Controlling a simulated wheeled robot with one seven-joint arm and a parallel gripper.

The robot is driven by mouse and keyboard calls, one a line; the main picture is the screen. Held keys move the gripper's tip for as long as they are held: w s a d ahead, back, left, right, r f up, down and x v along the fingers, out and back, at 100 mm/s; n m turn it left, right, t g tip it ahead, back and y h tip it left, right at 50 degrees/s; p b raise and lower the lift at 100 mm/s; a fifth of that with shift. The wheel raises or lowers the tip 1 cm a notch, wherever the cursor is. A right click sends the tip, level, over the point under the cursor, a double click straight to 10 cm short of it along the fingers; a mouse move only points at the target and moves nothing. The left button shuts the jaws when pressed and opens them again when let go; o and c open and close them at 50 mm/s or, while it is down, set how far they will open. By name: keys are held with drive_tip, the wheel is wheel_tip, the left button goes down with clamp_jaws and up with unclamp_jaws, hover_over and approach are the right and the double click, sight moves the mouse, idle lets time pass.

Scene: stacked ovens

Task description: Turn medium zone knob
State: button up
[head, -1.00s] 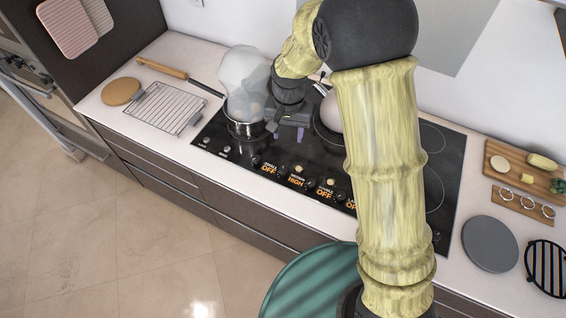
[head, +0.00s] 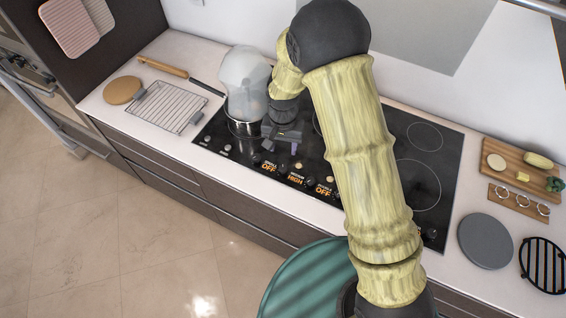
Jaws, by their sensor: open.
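The black cooktop (head: 437,150) has a row of small dark knobs along its front edge. The medium zone label (head: 295,178) reads HIGH in orange. The small dark medium zone knob (head: 284,170) is beside that label, hard to make out against the black glass. The labels on either side read OFF. My gripper (head: 281,146) is open and empty. It hangs over the front left of the cooktop, just behind the medium knob in the picture. I cannot tell whether a finger touches the knob.
A steaming pot (head: 244,128) stands close left of my gripper. A wire rack (head: 168,106), a round board (head: 123,90) and a wooden-handled utensil (head: 165,67) lie farther left. A grey plate (head: 486,241) and a cutting board (head: 520,172) are on the right. My arm hides the cooktop's middle.

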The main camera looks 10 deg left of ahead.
sight(283, 168)
wheel_tip(283, 168, down, 11)
drive_tip(key=p, duration=0.3)
drive_tip(key=shift+r, duration=0.1)
drive_tip(key=c, duration=1)
